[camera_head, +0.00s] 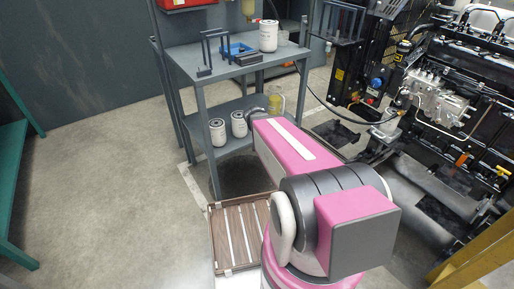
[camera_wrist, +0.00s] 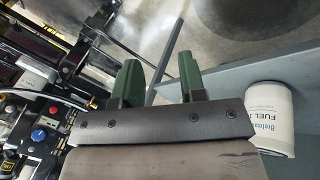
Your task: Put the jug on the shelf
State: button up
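A small yellowish, see-through vessel (camera_head: 275,103), which looks like the jug, stands at the right end of the lower shelf (camera_head: 232,146) of the grey workbench. My arm partly covers it, so its handle and full shape cannot be made out. My gripper (camera_wrist: 160,68) shows in the wrist view with its two green fingers apart and nothing between them. In the head view the fingers are hidden behind my arm. The jug is not seen in the wrist view.
White filters (camera_head: 217,132) stand on the lower shelf, left of the vessel. The wrist view shows a fuel filter (camera_wrist: 268,112) close by. An engine (camera_head: 445,95) stands right; floor is clear left.

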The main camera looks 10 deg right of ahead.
jog(key=s+a+r+n+y, duration=0.2)
jog(key=s+a+n+y, duration=0.2)
jog(key=s+a, duration=0.1)
jog(key=shift+s+a+r+y, duration=0.15)
jog(key=shift+a+r+y, duration=0.15)
jog(key=shift+a, duration=0.45)
